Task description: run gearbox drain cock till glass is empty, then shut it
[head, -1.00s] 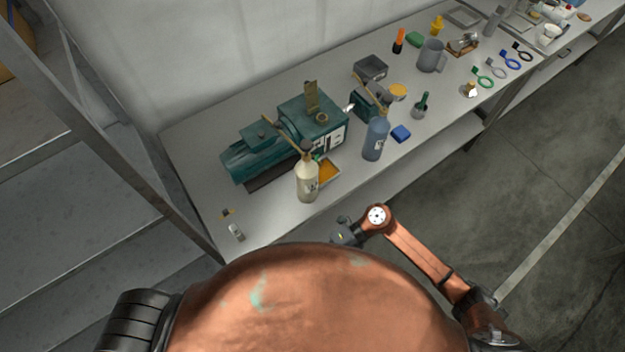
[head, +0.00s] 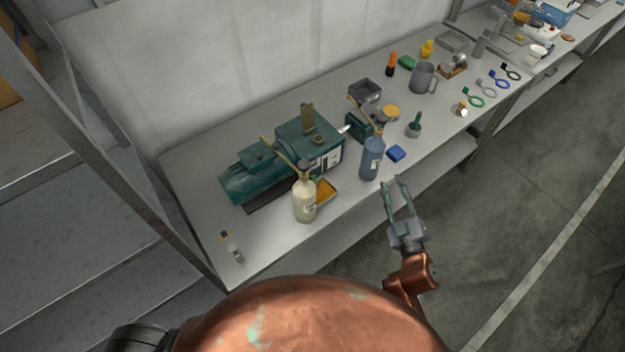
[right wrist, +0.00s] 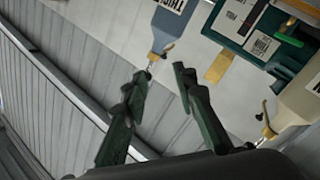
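The green gearbox (head: 312,140) stands on the bench with its green motor to its left. In the right wrist view its labelled green face (right wrist: 245,22) shows at the top. An amber-filled tray (head: 326,190) sits at its front, partly behind a cream bottle (head: 305,202); the amber also shows in the right wrist view (right wrist: 218,68). I cannot make out the drain cock or the glass clearly. My right gripper (head: 396,182) is open and empty off the bench's front edge, right of the blue bottle (head: 371,160); its fingers also show in the right wrist view (right wrist: 158,98). My left gripper is out of view.
The cream bottle and blue bottle stand near the front edge, before the machines. A blue block (head: 396,153), a green-handled item (head: 414,126) and a grey jug (head: 424,78) are farther right.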

